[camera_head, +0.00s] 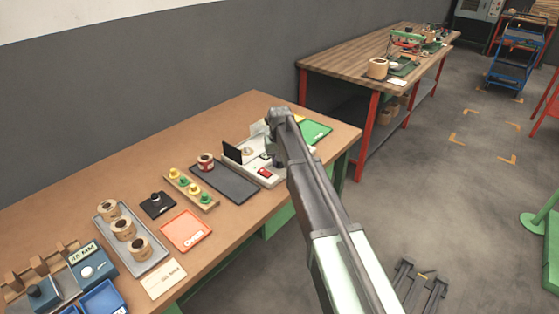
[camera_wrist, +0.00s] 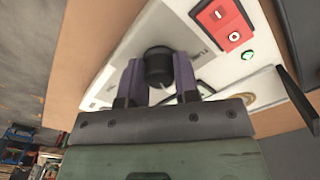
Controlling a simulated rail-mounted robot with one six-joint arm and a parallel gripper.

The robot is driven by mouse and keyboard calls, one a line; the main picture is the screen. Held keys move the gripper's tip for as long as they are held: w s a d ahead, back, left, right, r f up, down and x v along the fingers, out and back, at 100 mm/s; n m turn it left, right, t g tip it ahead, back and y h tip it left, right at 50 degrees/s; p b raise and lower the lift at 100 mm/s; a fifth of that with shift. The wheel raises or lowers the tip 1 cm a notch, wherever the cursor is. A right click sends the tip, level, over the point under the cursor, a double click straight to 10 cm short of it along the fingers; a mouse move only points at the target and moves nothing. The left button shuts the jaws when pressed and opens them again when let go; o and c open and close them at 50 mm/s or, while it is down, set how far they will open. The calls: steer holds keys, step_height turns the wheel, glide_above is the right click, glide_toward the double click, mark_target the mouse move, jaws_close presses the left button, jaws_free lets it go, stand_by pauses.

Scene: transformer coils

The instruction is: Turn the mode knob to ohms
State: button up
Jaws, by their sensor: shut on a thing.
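The black mode knob (camera_wrist: 159,66) sits on a pale instrument panel, and a white line shows on it in the wrist view. My gripper (camera_wrist: 158,80) has one finger on each side of the knob and is shut on it. The lettering beside the knob is partly hidden and cannot be read. In the head view the instrument (camera_head: 266,174) stands towards the far end of the near table, and my arm covers the knob and the gripper tips.
A red switch (camera_wrist: 222,25) and a lit green button (camera_wrist: 247,56) sit on the same panel. A dark upright plate (camera_head: 232,152) stands at its left. A dark mat (camera_head: 224,184), a peg rack (camera_head: 191,188) and a green tray (camera_head: 316,131) lie nearby.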

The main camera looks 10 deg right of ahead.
steer(key=o, duration=0.9)
step_height(320, 180, up, 11)
steer(key=p, duration=1)
steer(key=shift+f+p, duration=0.1)
steer(key=shift+p, duration=0.3)
steer(key=s, duration=3.2)
steer(key=shift+s, duration=0.4)
